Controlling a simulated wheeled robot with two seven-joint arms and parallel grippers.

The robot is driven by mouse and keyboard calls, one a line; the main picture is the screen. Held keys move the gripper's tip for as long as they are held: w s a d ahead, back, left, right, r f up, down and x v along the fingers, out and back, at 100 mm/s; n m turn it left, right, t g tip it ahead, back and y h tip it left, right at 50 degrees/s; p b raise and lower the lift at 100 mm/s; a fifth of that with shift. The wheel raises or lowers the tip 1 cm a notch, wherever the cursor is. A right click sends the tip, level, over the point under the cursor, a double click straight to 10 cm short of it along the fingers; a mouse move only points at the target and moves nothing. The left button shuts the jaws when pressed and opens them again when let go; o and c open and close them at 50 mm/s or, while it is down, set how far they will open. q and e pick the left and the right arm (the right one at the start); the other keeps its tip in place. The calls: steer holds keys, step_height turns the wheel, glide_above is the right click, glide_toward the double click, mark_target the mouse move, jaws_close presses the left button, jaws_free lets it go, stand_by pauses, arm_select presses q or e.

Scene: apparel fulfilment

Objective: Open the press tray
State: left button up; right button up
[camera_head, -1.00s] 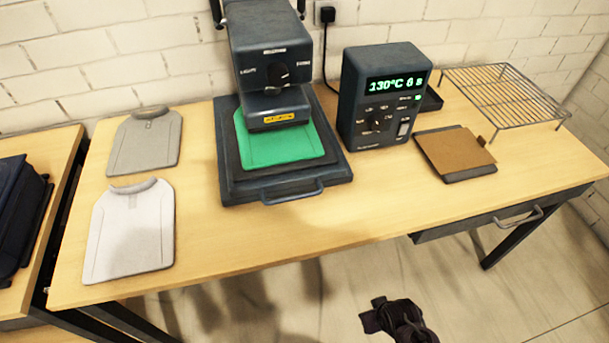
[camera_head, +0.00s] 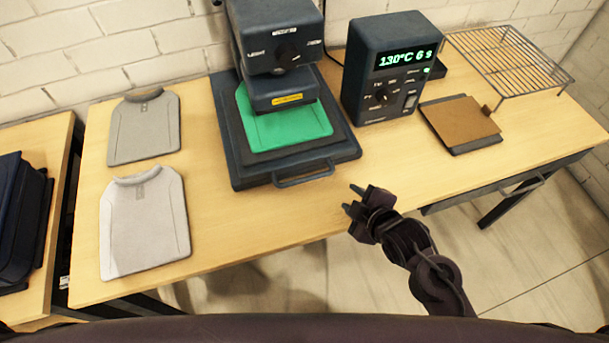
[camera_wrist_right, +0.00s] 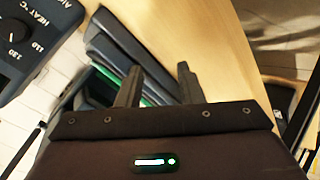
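The press tray (camera_head: 240,171) is a dark slab under the heat press (camera_head: 277,50), with a bar handle (camera_head: 303,174) on its front edge. A green garment piece (camera_head: 300,127) lies on the tray, partly hidden by the press head. My right gripper (camera_head: 353,198) is in front of the table edge, right of and below the handle, apart from it. In the right wrist view its two fingers (camera_wrist_right: 158,88) are spread with nothing between them, and the tray's dark edge lies beyond. My left gripper is in no view.
A control box (camera_head: 387,70) stands right of the press. Beyond it are a brown-topped pad (camera_head: 462,122) and a wire rack (camera_head: 508,62). Two grey garment pieces (camera_head: 144,126) (camera_head: 145,222) lie at left. The table front between them and the right drawer is clear.

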mark_target(305, 178)
steer(key=a+n+y, duration=0.1)
steer(key=n, duration=0.1)
steer(key=a+n+t+y, duration=0.1)
steer(key=a+n, duration=0.1)
steer(key=w+a+n+y, duration=0.1)
steer(key=n, duration=0.1)
steer(key=shift+a+n+t+y, duration=0.25)
steer(key=shift+n+t+y, duration=0.05)
steer(key=n+y, duration=0.1)
steer(key=a+n+y, duration=0.1)
steer(key=n, duration=0.1)
steer(key=shift+s+a+r+t, duration=0.2)
steer(key=shift+s+t, duration=0.15)
steer(key=shift+t, duration=0.05)
steer(key=shift+w+a, duration=0.15)
steer(key=shift+a, duration=0.05)
steer(key=p+x, duration=0.1)
steer(key=x, duration=0.6)
steer(key=shift+a, duration=0.2)
jaws_close()
